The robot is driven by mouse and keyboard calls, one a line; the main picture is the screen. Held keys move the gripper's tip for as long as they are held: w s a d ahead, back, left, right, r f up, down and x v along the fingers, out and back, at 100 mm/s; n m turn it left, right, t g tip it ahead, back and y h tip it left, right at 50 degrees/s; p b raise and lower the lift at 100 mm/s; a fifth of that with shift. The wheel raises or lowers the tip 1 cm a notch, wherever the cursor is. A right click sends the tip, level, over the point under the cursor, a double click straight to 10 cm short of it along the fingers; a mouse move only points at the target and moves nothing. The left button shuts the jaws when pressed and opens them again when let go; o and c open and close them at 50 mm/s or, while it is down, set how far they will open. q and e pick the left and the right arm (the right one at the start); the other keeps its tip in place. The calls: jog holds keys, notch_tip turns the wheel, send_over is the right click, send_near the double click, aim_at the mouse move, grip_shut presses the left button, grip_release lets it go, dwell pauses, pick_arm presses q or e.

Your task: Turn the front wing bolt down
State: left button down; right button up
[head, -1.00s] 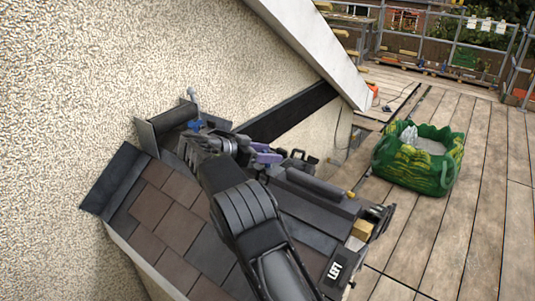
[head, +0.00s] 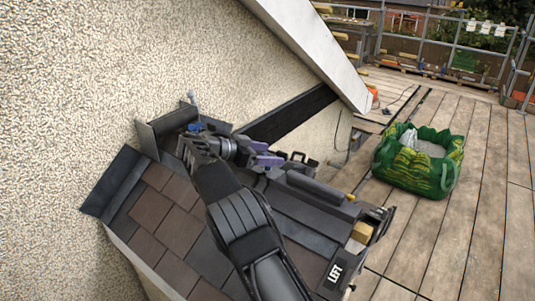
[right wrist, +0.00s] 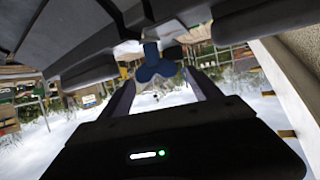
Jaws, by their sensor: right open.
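A blue wing bolt (right wrist: 152,66) shows between the two fingers of my right gripper (right wrist: 163,85) in the right wrist view, under a dark overhanging part. In the head view my right gripper (head: 197,142) is at the upper end of the small tiled roof, close to a blue part (head: 194,126) below a pale upright rod (head: 192,98). My arm hides much of that spot. My left gripper is not in view.
Brown and grey tiles (head: 150,205) cover the roof piece beside a rough rendered wall (head: 90,80). Dark fittings with purple parts (head: 264,160) lie right of my gripper. A green bag (head: 420,165) stands on the planks.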

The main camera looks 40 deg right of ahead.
jog(key=shift+a, duration=0.2)
jog(key=v, duration=0.7)
jog(key=shift+a+r, duration=0.15)
dwell(0.8)
